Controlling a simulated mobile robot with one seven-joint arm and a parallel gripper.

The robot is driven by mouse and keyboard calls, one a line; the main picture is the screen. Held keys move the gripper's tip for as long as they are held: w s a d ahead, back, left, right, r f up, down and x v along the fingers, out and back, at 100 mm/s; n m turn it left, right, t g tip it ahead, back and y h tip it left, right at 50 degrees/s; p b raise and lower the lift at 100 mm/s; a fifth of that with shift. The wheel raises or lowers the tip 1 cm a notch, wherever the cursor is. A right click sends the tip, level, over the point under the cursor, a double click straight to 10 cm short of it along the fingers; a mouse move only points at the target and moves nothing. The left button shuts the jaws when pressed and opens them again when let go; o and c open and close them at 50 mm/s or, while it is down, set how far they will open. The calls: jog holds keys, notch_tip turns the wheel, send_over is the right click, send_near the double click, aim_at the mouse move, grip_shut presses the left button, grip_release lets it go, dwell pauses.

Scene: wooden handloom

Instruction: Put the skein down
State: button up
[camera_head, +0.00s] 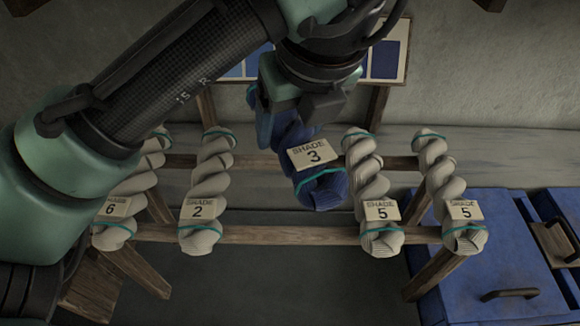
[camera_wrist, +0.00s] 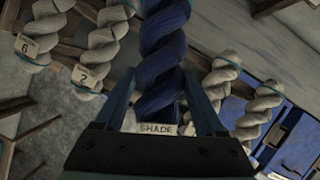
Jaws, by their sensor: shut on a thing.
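A dark blue twisted skein (camera_head: 322,188) with a white label reading "SHADE 3" is in my gripper (camera_head: 290,120). In the wrist view the blue skein (camera_wrist: 163,55) runs between the two fingers of my gripper (camera_wrist: 168,95), which is shut on it. In the head view the skein is in front of the wooden rack (camera_head: 270,235), over the gap between the "SHADE 2" skein (camera_head: 208,180) and a "SHADE 5" skein (camera_head: 368,185). I cannot tell whether it touches the rack's rails. My arm hides part of its upper end.
White skeins lie on the rack: one labelled 6 (camera_head: 122,210) at left, another "SHADE 5" (camera_head: 448,185) at right. Blue chests (camera_head: 490,260) stand at the right. A board with blue swatches (camera_head: 385,60) is on the wall behind. A bench ledge (camera_head: 490,150) runs along the wall.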

notch_tip(320, 180, down, 10)
jog(key=b, duration=0.1)
jog(key=shift+s+r, duration=0.15)
jog(key=o, duration=1.5)
